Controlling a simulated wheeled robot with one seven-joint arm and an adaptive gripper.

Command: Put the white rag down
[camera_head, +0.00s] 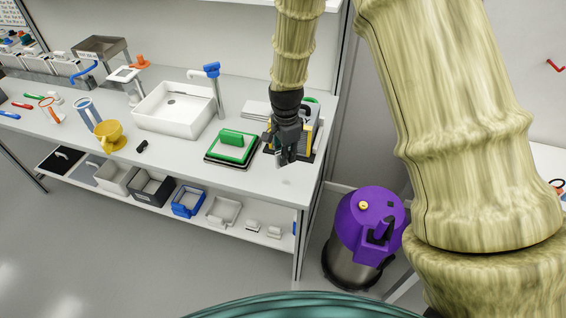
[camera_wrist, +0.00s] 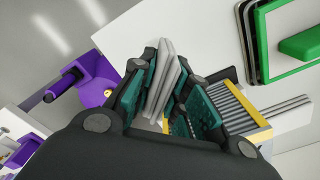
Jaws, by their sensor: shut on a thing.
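My gripper (camera_head: 286,158) is over the right end of the white counter (camera_head: 262,182), pointing down. In the wrist view its dark green fingers (camera_wrist: 164,98) are closed around the folded greyish-white rag (camera_wrist: 166,68), which stands up as a thin folded strip between them. The rag is hard to make out in the head view, where the fingers hide most of it. I cannot tell whether the rag touches the counter.
A green-topped black device (camera_head: 232,146) stands left of my gripper. A grey and yellow thing (camera_wrist: 238,106) is close beside the fingers. A white sink (camera_head: 175,108) is farther left. A purple-lidded bin (camera_head: 368,222) stands beyond the counter's right end. The counter's front right is clear.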

